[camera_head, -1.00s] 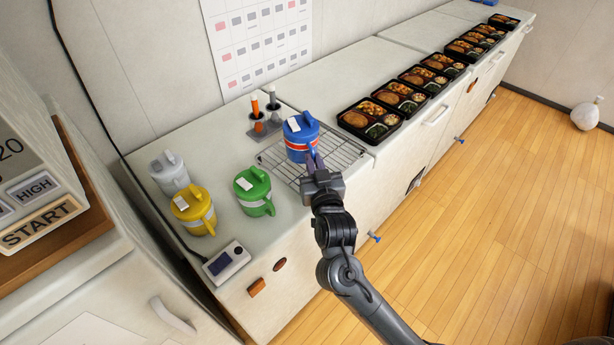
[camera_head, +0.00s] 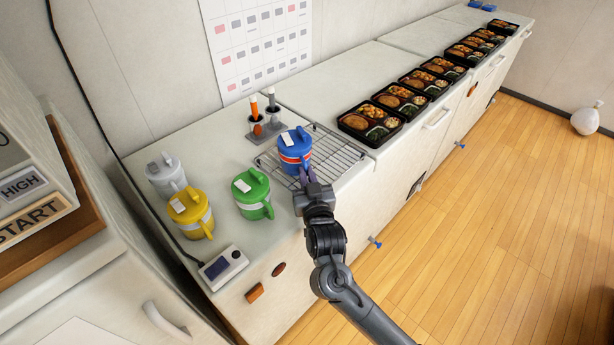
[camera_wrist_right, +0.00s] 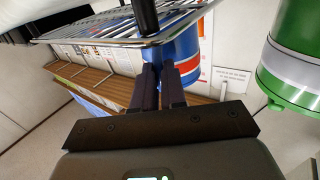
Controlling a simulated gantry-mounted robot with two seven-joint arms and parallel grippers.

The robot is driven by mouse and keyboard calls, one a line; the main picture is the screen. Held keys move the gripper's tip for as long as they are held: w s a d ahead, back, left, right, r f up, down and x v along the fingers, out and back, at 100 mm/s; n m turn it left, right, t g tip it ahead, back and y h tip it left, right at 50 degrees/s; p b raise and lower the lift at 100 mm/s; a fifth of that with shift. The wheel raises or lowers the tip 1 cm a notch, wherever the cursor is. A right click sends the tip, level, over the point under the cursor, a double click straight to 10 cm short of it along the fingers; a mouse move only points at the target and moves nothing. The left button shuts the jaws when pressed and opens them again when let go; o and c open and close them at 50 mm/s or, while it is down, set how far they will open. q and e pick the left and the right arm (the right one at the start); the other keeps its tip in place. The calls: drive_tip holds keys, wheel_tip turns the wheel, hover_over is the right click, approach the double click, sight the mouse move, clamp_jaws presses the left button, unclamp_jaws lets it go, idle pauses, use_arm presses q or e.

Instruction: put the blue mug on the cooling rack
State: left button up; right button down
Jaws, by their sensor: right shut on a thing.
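The blue mug (camera_head: 293,160), with a red and white band, stands upright over the left part of the wire cooling rack (camera_head: 344,156). My right gripper (camera_head: 307,178) comes from the front and is shut on the mug's near side. In the right wrist view, the two dark fingers (camera_wrist_right: 159,84) meet the blue mug (camera_wrist_right: 186,52), and the rack's wires (camera_wrist_right: 115,32) cross close to it. I cannot tell whether the mug's base touches the rack. My left gripper is not in view.
Green (camera_head: 253,193), yellow (camera_head: 192,212) and grey (camera_head: 167,175) mugs stand left of the rack. A holder with orange and grey handled tools (camera_head: 265,125) stands behind it. Filled bento trays (camera_head: 370,122) line the counter to the right. The rack's right part is bare.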

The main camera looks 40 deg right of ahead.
drive_tip(key=c, duration=1.2)
unclamp_jaws()
drive_tip(key=shift+f, duration=0.1)
drive_tip(key=shift+s+a, duration=0.25)
drive_tip(key=shift+s, duration=0.25)
drive_tip(key=p+v, duration=0.2)
drive_tip(key=v, duration=0.9)
drive_tip(key=s+a+f+n+g+y, duration=0.55)
drive_tip(key=s+f+y, duration=0.2)
drive_tip(key=f, duration=0.25)
drive_tip(key=s+f+g, duration=0.1)
drive_tip(key=s+g, duration=0.1)
drive_tip(key=s, duration=0.2)
drive_tip(key=s+f+n+g, duration=0.1)
drive_tip(key=s+f+g, duration=0.1)
drive_tip(key=s+g, duration=0.1)
drive_tip(key=s+f+g, duration=0.2)
drive_tip(key=s, duration=0.4)
drive_tip(key=shift+f+n, duration=0.15)
drive_tip(key=shift+n, duration=0.1)
